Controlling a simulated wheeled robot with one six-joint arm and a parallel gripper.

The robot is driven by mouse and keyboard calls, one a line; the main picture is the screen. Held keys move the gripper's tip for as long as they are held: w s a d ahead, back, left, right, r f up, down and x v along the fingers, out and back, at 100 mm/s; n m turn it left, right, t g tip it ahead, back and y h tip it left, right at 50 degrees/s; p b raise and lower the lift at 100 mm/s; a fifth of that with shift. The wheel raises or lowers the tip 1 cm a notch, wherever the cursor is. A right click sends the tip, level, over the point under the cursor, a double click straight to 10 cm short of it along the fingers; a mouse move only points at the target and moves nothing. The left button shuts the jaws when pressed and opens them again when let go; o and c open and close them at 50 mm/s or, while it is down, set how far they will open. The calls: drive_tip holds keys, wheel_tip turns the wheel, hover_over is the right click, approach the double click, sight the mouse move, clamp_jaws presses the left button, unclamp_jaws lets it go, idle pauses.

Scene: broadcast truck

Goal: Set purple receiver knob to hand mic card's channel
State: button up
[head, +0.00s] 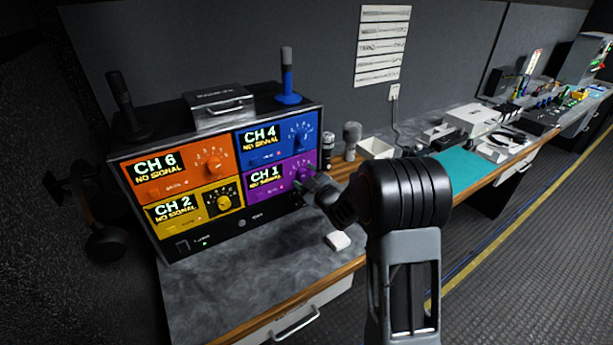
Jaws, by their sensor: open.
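The receiver rack (222,240) stands on the bench with four coloured panels. The purple receiver (262,200) is at lower right and its display reads CH 1, NO SIGNAL. Its purple knob (303,173) is partly hidden by my gripper (312,184), so its pointer cannot be read. My gripper is open, with its fingertips at or very near the knob; I cannot tell whether they touch it. A sheet with several printed strips (383,45) hangs on the wall, too small to read. I cannot tell which thing is the hand mic card.
Orange (165,175), blue (275,140) and yellow (190,212) receivers surround the purple one. Upright microphones (352,140) and a white box (376,148) stand right of the rack. A small white block (338,241) lies on the bench in front. A teal mat (462,168) lies farther right.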

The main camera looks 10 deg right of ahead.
drive_tip(key=shift+w, duration=0.1)
drive_tip(key=c, duration=0.9)
drive_tip(key=shift+f+m+b, duration=0.1)
drive_tip(key=shift+m+b, duration=0.2)
drive_tip(key=shift+b, duration=0.05)
drive_tip(key=shift+m+b, duration=0.8)
drive_tip(key=shift+m, duration=0.2)
drive_tip(key=m+b, duration=0.1)
drive_tip(key=m, duration=0.1)
drive_tip(key=shift+m, duration=0.4)
drive_tip(key=m+b, duration=0.1)
drive_tip(key=m, duration=0.5)
drive_tip(key=shift+m, duration=0.3)
